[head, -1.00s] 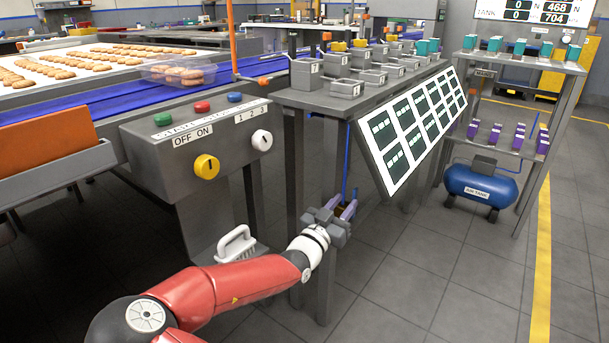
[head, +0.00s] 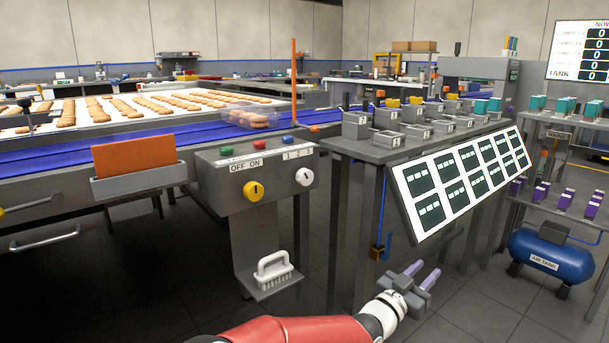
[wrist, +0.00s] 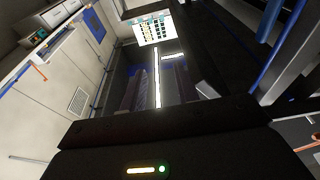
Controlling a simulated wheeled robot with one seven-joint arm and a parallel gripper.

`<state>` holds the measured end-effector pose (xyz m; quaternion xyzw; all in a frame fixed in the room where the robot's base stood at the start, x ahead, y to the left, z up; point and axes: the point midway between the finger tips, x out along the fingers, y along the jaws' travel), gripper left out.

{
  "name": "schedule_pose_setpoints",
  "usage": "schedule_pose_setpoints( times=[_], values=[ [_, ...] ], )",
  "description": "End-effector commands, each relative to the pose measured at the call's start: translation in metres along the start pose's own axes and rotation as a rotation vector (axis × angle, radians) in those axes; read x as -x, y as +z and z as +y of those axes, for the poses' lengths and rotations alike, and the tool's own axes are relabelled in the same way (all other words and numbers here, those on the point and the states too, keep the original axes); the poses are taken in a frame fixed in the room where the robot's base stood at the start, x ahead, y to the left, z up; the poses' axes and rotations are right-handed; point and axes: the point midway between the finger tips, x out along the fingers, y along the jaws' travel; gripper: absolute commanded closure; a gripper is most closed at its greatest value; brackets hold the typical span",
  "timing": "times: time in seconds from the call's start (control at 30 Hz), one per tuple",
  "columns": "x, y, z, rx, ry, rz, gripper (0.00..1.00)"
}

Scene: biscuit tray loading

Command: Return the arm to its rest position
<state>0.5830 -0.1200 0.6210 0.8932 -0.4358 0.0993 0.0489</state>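My red and white arm (head: 300,331) reaches in from the bottom edge of the head view, low and bent toward the right. My gripper (head: 426,269) points up and to the right, over the dark floor, below the slanted screen panel. Its two purple fingers stand apart with a clear gap and nothing visible between them. In the wrist view the fingers (wrist: 160,88) are dim and seen close up, and no held object shows.
The control box (head: 255,172) with a yellow knob stands left of my gripper, and a white-handled brush (head: 273,270) lies on its lower shelf. The slanted screen panel (head: 462,182) overhangs above. A blue air tank (head: 553,256) stands right. The floor (head: 470,310) between is clear.

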Motion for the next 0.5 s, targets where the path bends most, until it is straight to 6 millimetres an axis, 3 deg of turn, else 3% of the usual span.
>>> schedule_pose_setpoints(
  times=[0.27, 0.5],
  values=[
    [-0.005, 0.028, 0.011, -0.004, 0.009, -0.143, 0.69],
    [-0.002, 0.065, 0.022, -0.019, 0.008, -0.346, 0.69]
  ],
)
